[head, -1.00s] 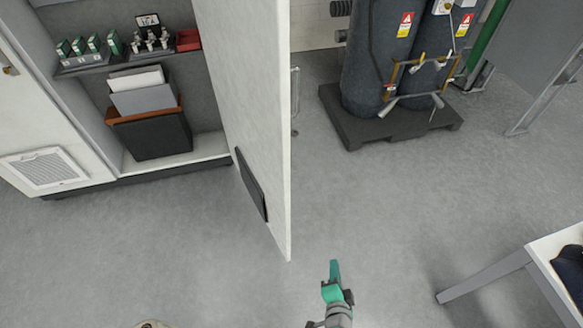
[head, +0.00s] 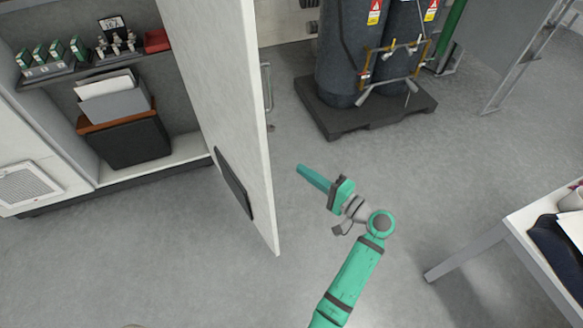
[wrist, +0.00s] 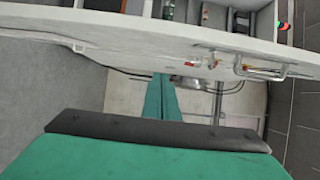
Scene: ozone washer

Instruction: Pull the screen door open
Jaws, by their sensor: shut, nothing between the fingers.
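A white door panel (head: 225,110) stands swung out from a tall cabinet in the head view, with a dark plate (head: 233,183) low on its near face. A metal bar handle (head: 267,88) shows just past its right edge. My green gripper (head: 303,169) is shut and empty, to the right of the door's edge and apart from it in the picture. In the wrist view my closed fingers (wrist: 165,95) point toward a white panel (wrist: 140,42) across the top, with a metal handle (wrist: 262,70) on it. Whether this is the screen door is unclear.
The cabinet holds shelves with green boxes (head: 55,53) and a dark bin (head: 130,142). Dark gas cylinders stand on a black pallet (head: 375,118) at the back. A white table (head: 535,225) is at the right. Grey floor is clear between them.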

